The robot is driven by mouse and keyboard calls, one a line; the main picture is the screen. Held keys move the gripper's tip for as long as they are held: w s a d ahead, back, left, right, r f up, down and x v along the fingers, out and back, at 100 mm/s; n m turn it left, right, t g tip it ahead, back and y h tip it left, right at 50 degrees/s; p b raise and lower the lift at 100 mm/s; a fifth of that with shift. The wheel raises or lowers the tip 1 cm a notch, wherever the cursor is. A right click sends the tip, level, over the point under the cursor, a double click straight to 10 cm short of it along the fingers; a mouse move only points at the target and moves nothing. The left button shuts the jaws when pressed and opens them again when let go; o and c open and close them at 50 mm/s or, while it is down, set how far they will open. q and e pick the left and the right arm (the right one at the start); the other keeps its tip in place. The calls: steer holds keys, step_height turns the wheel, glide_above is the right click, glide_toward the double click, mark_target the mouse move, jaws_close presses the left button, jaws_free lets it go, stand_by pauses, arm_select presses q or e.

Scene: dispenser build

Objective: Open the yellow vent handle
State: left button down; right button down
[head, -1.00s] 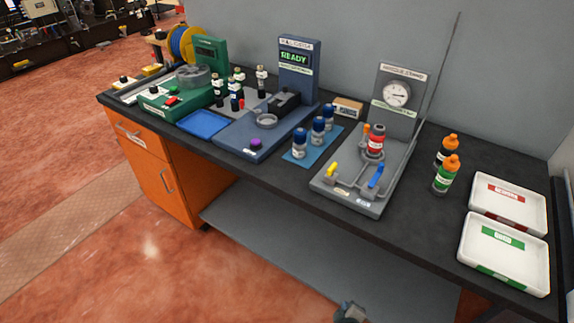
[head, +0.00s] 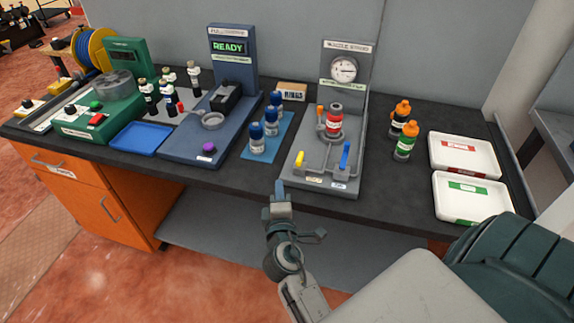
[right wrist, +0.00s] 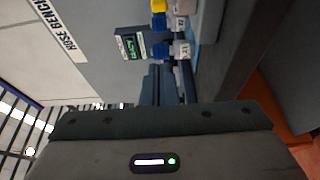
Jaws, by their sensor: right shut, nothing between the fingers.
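The yellow vent handle (head: 299,159) stands at the front left of the grey nozzle stand (head: 316,189) in the head view. A blue handle (head: 345,155) is to its right on the same stand. A red-labelled bottle (head: 334,122) sits behind the handles, below a round gauge (head: 343,69). My right gripper (head: 280,187) is shut and empty, in front of the bench edge, below and left of the yellow handle and apart from it. Its shut fingers also show in the right wrist view (right wrist: 166,85). My left gripper is not in view.
Blue-capped bottles (head: 257,140) stand on a blue mat left of the stand. Orange-capped bottles (head: 405,143) and two white trays (head: 472,212) are to the right. The blue READY station (head: 205,163) is further left. The dark bench front edge is clear near my gripper.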

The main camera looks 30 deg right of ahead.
mark_target(300, 159)
steer(key=p+x, duration=0.3)
steer(key=x, duration=0.6)
steer(key=shift+w+d+r+p, duration=0.15)
steer(key=shift+w+p, duration=0.1)
steer(key=shift+p, duration=0.1)
steer(key=s+d+p, duration=0.1)
steer(key=s+d, duration=0.1)
steer(key=shift+s+d+p, duration=0.25)
steer(key=shift+d+p, duration=0.05)
steer(key=shift+p, duration=0.1)
steer(key=shift+s+d, duration=0.15)
steer(key=shift+f, duration=0.2)
